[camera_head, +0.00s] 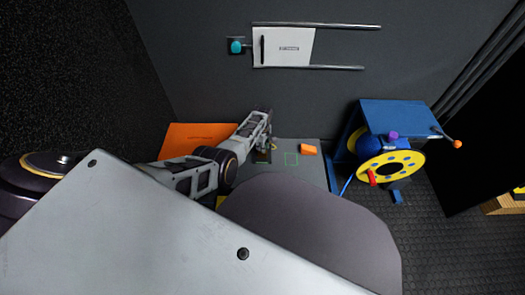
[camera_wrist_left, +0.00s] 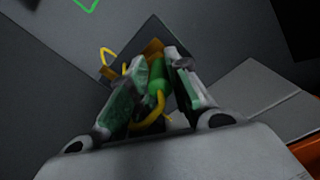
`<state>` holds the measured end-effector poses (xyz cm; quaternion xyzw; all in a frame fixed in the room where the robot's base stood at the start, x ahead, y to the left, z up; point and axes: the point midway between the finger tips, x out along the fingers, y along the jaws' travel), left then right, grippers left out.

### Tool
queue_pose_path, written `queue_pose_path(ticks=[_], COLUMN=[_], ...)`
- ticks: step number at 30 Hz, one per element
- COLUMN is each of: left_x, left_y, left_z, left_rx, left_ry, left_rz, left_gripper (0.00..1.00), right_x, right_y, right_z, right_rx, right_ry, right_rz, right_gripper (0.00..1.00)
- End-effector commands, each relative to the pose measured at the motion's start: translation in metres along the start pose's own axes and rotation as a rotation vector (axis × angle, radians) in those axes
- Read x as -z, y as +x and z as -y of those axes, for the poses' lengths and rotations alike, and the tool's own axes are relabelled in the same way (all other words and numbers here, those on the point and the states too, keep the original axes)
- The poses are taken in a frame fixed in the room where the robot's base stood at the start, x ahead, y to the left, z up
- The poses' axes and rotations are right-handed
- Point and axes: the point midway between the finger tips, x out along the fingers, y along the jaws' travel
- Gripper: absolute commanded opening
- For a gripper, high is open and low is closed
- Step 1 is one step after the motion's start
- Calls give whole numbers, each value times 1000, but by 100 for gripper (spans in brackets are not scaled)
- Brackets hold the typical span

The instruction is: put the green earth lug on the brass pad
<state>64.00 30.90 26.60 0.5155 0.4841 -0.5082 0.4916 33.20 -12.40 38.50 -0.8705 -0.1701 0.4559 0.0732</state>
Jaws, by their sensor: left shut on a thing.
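My left gripper (camera_head: 266,143) reaches over a grey plate (camera_head: 312,176) in the head view. In the left wrist view its two fingers (camera_wrist_left: 156,62) are closed on the green earth lug (camera_wrist_left: 158,78), with a yellow cable (camera_wrist_left: 160,101) running from it. A brass-brown surface, apparently the brass pad (camera_wrist_left: 152,46), shows just beyond the fingertips. Whether the lug touches it cannot be told. In the head view the lug is too small and covered to make out. My right gripper is in neither view.
An orange panel (camera_head: 190,138) lies left. A blue stand with a yellow reel (camera_head: 408,163) stands at the right. A white sheet (camera_head: 283,47) hangs on the wall between rails.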

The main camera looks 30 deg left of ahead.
Motion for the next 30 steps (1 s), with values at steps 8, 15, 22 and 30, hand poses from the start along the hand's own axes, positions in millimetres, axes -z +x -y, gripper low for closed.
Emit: queue_pose_path(ticks=[8, 15, 22, 30], left_x=[0, 0, 0, 0], left_y=[19, 33, 36, 36], left_z=[0, 0, 0, 0], left_rx=[0, 0, 0, 0], left_ry=[0, 0, 0, 0], left_rz=[0, 0, 0, 0], left_gripper=[0, 0, 0, 0], right_x=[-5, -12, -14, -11], right_y=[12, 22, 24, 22], right_z=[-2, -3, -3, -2], right_rx=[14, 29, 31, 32], right_ry=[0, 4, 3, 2], right_rz=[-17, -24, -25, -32], right_gripper=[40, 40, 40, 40])
